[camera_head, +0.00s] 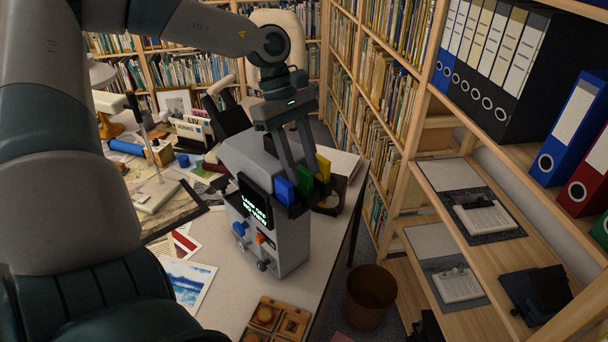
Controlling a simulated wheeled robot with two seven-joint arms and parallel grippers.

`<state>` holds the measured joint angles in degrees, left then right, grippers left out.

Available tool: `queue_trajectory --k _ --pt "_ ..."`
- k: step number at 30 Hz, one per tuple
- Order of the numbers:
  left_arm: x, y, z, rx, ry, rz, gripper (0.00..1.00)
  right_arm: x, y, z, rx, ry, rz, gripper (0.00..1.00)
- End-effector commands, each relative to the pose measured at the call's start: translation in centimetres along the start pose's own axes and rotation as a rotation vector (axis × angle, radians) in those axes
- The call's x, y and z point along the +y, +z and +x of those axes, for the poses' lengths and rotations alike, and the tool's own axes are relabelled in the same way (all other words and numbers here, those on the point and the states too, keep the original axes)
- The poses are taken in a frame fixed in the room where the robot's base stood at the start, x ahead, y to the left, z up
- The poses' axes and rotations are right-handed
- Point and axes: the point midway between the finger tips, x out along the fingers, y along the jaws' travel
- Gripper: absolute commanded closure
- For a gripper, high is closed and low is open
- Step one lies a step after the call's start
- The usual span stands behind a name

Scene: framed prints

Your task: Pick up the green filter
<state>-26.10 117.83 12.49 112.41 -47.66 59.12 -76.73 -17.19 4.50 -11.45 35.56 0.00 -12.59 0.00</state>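The green filter (304,184) is a small upright plate in a row on top of a grey box-shaped device (293,238). A blue filter (283,191) stands to its left and a yellow filter (323,168) to its right. My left gripper (301,174) points down over the row from above. Its two long fingers are apart, with tips at about the green filter, one on each side of it in this view. I cannot tell whether they touch it. The fingers partly hide the filters. My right gripper is not in view.
The device stands on a pale desk (225,309) and has a dark screen (255,203). A wooden tray (275,322) is at the front edge, with a bin (371,290) on the floor beyond. Papers, a lamp and books crowd the left; shelves line the right.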

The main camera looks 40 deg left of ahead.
Motion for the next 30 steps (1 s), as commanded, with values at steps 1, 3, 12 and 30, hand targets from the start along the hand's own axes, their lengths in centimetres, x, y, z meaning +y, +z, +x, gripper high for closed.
queue_trajectory --k 1,3,12,30 --pt "0.0 0.0 0.0 0.0 0.0 0.0 0.66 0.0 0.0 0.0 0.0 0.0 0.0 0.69" --pt "0.0 0.0 0.0 0.0 0.0 0.0 0.66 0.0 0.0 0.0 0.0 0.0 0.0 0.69" --pt "0.0 0.0 0.0 0.0 0.0 0.0 0.9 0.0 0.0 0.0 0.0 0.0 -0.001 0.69" --pt "0.1 0.4 -1.0 0.001 0.003 0.001 1.0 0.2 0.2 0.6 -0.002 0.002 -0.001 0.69"
